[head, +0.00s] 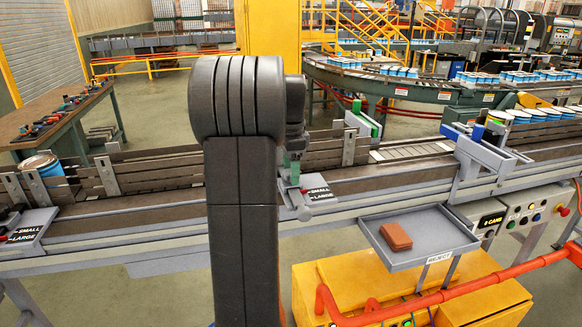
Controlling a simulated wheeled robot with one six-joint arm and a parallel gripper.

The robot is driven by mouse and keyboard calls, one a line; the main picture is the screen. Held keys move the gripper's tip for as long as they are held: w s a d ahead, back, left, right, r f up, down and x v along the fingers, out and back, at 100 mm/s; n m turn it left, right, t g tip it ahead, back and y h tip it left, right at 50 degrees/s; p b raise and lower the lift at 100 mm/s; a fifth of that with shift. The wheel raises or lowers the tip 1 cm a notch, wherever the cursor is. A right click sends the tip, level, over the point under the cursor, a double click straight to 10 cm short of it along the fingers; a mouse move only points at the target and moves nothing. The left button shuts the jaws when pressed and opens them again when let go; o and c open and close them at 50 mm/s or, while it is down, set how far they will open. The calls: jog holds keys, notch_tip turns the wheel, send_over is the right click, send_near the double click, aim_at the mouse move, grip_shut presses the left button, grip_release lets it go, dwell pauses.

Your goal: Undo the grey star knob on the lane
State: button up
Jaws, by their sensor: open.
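My gripper (291,178) shows small at the end of my dark arm, pointing down over the lane beside the right-hand SMALL/LARGE plate (319,191). Its jaws are open; the gap between them is hard to make out at this size. A small grey piece, which looks like the star knob (304,213), shows just below the gripper at the lane's near edge. Its star shape is too small to tell, and I cannot tell whether the gripper touches it. My arm hides part of the lane to the left of the plate.
A reject tray (372,230) with brown pieces (396,236) stands right of the knob, above a yellow cabinet (330,285) and an orange rail (450,290). Another SMALL/LARGE plate (38,222) and a blue-rimmed can (42,166) are at left. A blue bracket (478,145) spans the lane at right.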

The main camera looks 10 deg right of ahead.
jog(key=c, duration=1)
